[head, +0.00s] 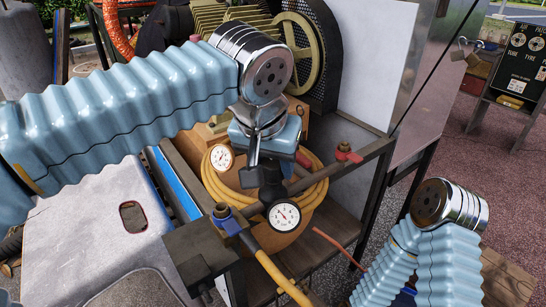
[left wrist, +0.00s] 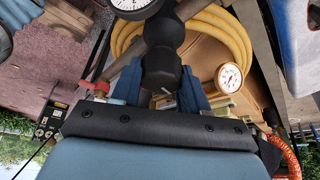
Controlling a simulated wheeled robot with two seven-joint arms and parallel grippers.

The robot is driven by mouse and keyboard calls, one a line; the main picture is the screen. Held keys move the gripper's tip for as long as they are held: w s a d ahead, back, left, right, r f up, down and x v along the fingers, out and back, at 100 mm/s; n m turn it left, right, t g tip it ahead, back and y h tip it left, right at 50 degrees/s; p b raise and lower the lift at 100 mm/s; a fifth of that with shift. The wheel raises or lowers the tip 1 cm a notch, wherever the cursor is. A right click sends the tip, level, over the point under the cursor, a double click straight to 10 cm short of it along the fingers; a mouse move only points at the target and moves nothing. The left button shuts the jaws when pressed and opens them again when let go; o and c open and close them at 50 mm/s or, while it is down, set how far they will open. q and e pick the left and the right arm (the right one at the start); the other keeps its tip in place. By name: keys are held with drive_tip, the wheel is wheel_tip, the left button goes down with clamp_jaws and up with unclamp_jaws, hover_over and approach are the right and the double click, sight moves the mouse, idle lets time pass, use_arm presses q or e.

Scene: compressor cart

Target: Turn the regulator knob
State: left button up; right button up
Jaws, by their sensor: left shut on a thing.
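The black regulator knob (left wrist: 163,70) is between the two blue fingers of my left gripper (left wrist: 162,88) in the left wrist view, and the gripper is shut on it. In the head view my left gripper (head: 256,160) reaches down onto the black regulator (head: 271,186) from above, and its fingers hide part of the knob. A round white gauge (head: 284,216) sits just below the regulator, and it also shows at the top edge of the left wrist view (left wrist: 130,3). My right arm is at the lower right of the head view; its gripper is not seen.
A second gauge (head: 221,157) is left of the regulator. A coiled yellow hose (head: 315,190) lies behind it. A dark metal frame (head: 345,178) carries a red-handled valve (head: 345,153), and a blue-handled valve (head: 224,214) is lower left. The compressor pulley (head: 300,50) stands behind.

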use_arm(q)
drive_tip(key=shift+n+y+p, duration=0.35)
drive_tip(key=shift+n+y, duration=0.25)
drive_tip(key=shift+n, duration=1.1)
drive_tip(key=o, duration=1)
drive_tip(key=shift+o, duration=0.2)
drive_tip(key=p+v, duration=0.1)
drive_tip(key=v, duration=1.2)
drive_tip(key=shift+s+r, duration=0.2)
drive_tip(key=shift+r, duration=0.1)
